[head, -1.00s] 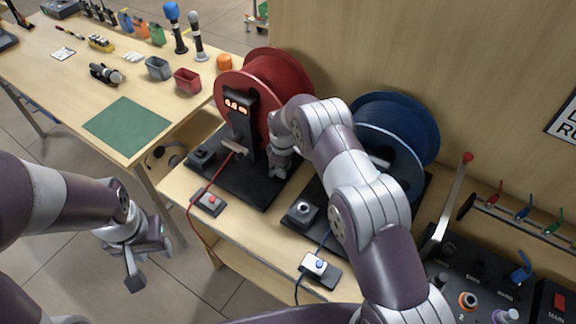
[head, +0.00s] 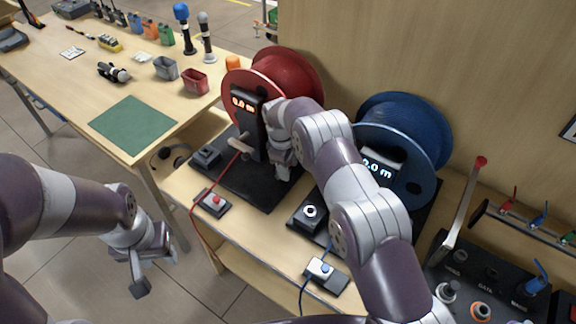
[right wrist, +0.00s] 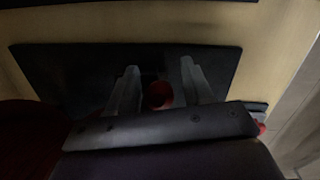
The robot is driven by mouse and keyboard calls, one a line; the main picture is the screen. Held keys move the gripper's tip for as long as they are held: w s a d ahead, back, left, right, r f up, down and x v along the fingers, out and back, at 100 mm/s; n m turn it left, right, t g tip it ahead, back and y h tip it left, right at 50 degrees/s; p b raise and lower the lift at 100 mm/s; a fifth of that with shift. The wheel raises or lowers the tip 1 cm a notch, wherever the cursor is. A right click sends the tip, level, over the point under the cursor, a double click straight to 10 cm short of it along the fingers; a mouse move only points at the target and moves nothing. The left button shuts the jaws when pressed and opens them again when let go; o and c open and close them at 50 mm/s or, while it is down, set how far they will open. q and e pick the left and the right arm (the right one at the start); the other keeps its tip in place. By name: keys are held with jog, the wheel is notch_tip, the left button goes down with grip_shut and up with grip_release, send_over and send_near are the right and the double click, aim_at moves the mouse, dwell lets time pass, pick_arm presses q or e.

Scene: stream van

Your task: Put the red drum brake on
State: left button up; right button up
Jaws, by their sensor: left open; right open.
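The red drum (head: 295,80) stands on a black base plate (head: 233,186), with a black display post (head: 246,120) reading about 0.0 m and a crank handle (head: 239,146). My right gripper (head: 283,172) is open, pointing down over the right part of this plate, beside the drum. In the right wrist view, a small red rounded piece (right wrist: 159,95) shows between the open fingers (right wrist: 158,85); I see no contact, and cannot tell for sure whether it is the brake. My arm hides that part in the head view. My left gripper (head: 142,272) is open and empty above the floor.
The blue drum (head: 405,125) stands to the right, its display (head: 377,168) partly behind my right arm. A control panel with a red-tipped lever (head: 465,205) is at the right.

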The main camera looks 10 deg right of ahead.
notch_tip(320, 180, up, 12)
jog(key=a+p, duration=0.1)
jog(key=p, duration=1)
jog(key=shift+a+r+p, duration=0.15)
jog(key=shift+a+p, duration=0.15)
jog(key=shift+s+d+f+m+b, duration=0.1)
jog(key=shift+f+m+b, duration=0.1)
jog(key=shift+m+b, duration=0.15)
jog(key=c, duration=0.7)
jog(key=s+d+m+y+b, duration=0.1)
jog(key=m+b, duration=0.1)
jog(key=m, duration=0.1)
jog(key=s+d+m+y+b, duration=0.1)
jog(key=m+b, duration=0.2)
jog(key=s+d+m+t+y+b, duration=0.1)
jog(key=m+b, duration=0.2)
jog(key=m, duration=0.1)
jog(key=shift+s+f, duration=0.15)
jog(key=shift+f, duration=0.1)
grip_shut()
jog(key=s+d+m+t+y+b, duration=0.1)
jog(key=s+d+m+t+b, duration=0.35)
jog(key=m, duration=0.75)
jog(key=w+a+f+g+p, duration=0.1)
jog(key=w+a+f+p, duration=0.1)
jog(key=w+a+f, duration=0.2)
jog(key=shift+w+f, duration=0.45)
jog(key=shift+f, duration=1.25)
